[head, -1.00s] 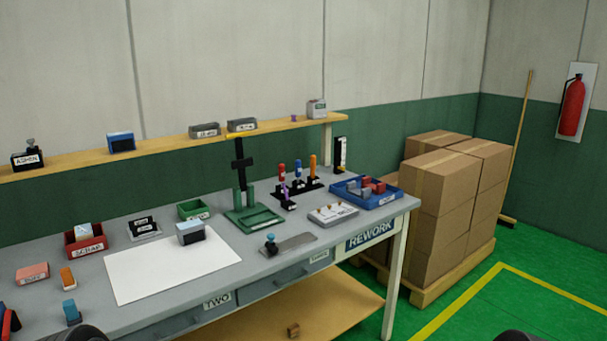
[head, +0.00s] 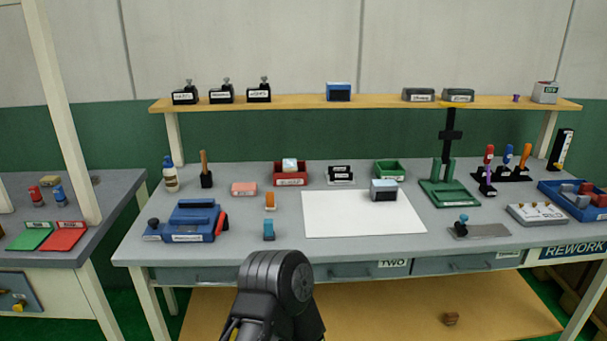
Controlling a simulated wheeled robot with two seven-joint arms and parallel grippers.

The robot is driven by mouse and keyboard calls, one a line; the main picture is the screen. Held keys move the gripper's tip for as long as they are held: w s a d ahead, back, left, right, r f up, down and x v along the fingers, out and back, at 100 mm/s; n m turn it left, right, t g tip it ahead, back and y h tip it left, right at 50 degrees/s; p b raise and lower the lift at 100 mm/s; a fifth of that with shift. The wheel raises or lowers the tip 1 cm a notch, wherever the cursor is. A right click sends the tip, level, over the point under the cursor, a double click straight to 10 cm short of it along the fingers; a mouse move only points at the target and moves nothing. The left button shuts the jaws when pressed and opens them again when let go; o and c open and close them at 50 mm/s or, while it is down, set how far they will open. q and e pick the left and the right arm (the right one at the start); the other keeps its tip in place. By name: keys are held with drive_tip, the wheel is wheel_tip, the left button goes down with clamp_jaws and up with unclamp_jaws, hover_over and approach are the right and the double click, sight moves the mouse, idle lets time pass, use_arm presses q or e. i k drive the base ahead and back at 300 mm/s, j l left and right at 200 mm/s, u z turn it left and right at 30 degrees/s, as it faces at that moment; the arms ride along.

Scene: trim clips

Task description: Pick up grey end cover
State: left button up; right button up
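Grey parts (head: 569,188) lie with red ones in the blue tray (head: 548,191) at the right end of the workbench. They may be end covers, but they are too small to tell for sure. A grey block with a dark front (head: 384,190) stands on the white sheet (head: 330,222). A dark link of my arm, probably the left, rises at the bottom centre, in front of the bench. Neither gripper's fingers show.
The grey workbench (head: 270,240) holds a blue fixture (head: 192,221), a red bin (head: 291,179), a green bin (head: 389,170) and a green stand (head: 447,193). A wooden shelf (head: 300,102) with labelled blocks runs behind. A second table (head: 110,195) stands left. Most of the white sheet is clear.

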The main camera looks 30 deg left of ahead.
sight(381, 191)
drive_tip(key=i+l, duration=0.85)
drive_tip(key=l, duration=0.25)
